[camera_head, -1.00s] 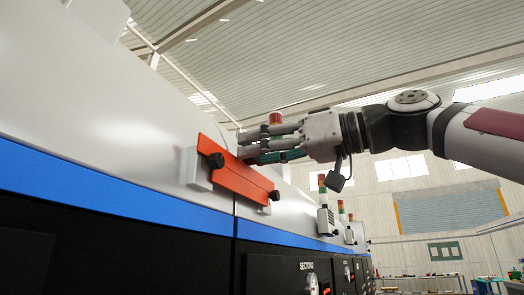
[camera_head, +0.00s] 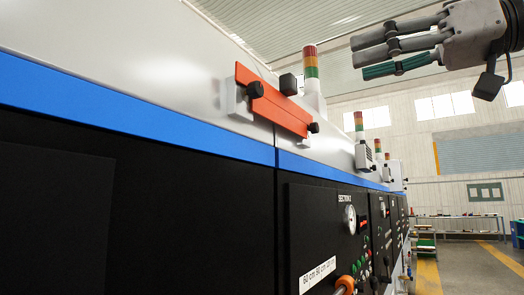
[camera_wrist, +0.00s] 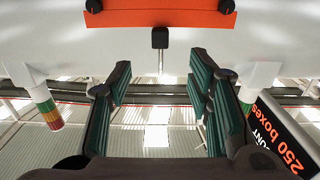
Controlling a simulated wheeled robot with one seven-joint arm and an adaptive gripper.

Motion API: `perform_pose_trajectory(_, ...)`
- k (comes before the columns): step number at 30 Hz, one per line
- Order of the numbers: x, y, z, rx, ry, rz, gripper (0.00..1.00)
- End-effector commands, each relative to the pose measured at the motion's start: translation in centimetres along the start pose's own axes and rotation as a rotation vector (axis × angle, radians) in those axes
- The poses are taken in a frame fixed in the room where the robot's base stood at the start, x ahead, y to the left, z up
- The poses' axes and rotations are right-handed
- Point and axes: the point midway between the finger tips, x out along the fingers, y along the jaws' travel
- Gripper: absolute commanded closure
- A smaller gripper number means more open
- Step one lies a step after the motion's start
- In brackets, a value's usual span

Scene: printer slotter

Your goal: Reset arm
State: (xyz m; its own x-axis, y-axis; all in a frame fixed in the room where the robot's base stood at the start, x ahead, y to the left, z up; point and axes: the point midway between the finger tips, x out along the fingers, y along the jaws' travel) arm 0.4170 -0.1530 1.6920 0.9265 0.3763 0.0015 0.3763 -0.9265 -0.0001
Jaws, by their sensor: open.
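My gripper (camera_head: 366,56) is raised at the upper right of the head view, in the air and apart from the machine. Its fingers are spread and nothing is between them. In the wrist view, its green-padded fingers (camera_wrist: 162,88) stand wide apart with an empty gap. The orange bar (camera_head: 277,104) is fixed at a tilt to the machine's pale upper panel by two black knobs. It also shows at the top of the wrist view (camera_wrist: 155,14), beyond the fingertips.
The long machine (camera_head: 130,155) fills the left and carries a control panel (camera_head: 325,225) with knobs. A signal tower (camera_head: 311,75) and a small black block (camera_head: 288,84) rise near the bar. Open air surrounds my gripper; clear floor (camera_head: 460,268) lies right.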

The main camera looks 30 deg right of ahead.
Motion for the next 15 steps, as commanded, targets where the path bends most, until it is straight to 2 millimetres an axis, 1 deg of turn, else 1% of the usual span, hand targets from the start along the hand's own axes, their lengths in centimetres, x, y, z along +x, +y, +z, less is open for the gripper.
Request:
perform_pose_trajectory(5,0.3,-0.3,0.1,0.002,-0.011,0.0,0.54)
perform_pose_trajectory(8,1.6,-1.7,0.9,0.016,-0.068,0.002,0.54)
perform_pose_trajectory(11,3.9,-4.1,3.0,0.044,-0.179,0.015,0.54)
perform_pose_trajectory(12,4.9,-5.3,4.4,0.059,-0.235,0.023,0.54)
perform_pose_trajectory(14,6.2,-7.1,6.8,0.079,-0.325,0.042,0.54)
perform_pose_trajectory(15,6.8,-8.2,8.6,0.093,-0.386,0.057,0.54)
